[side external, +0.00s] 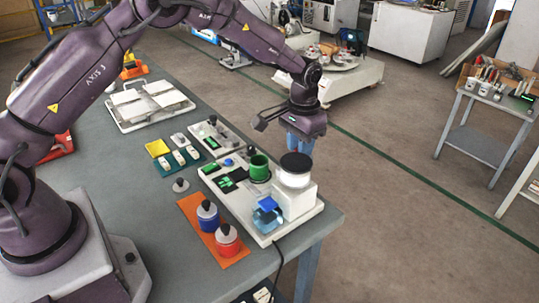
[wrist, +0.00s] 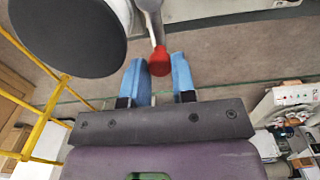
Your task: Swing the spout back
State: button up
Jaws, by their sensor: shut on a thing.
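The spout (wrist: 150,25) shows in the wrist view as a pale grey arm ending in a red tip (wrist: 159,62). It reaches out beside the round black top (wrist: 68,35) of a white machine. My gripper (wrist: 158,76) has its blue fingers on either side of the red tip, shut on it. In the side view my gripper (side external: 299,147) points down just behind the black-topped white machine (side external: 293,178), on the table's far right edge. The spout is hidden there behind the machine and my fingers.
The machine's white base plate (side external: 312,212) also bears a green cup (side external: 260,167) and a blue part (side external: 267,212). An orange mat (side external: 188,208) with two knobbed jars lies in front. A white tray (side external: 125,120) stands farther back. Open floor lies beyond the table edge.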

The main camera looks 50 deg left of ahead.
jog(key=shift+d, duration=0.25)
jog(key=o, duration=0.8)
jog(key=shift+a, duration=0.1)
jog(key=shift+a+r, duration=0.1)
jog(key=shift+r, duration=2.95)
jog(key=shift+s+f+g, duration=0.3)
jog(key=shift+s+f, duration=0.4)
jog(key=shift+s, duration=0.35)
jog(key=s+a+r+t, duration=0.1)
jog(key=s+r+t, duration=0.1)
jog(key=s+r, duration=0.4)
jog(key=s+r+t, duration=0.2)
jog(key=s+r, duration=0.3)
jog(key=s, duration=0.8)
jog(key=s+a+r+t, duration=0.1)
jog(key=s+r+t, duration=0.1)
jog(key=s+r, duration=0.4)
jog(key=s, duration=0.3)
jog(key=shift+s+a+r, duration=0.3)
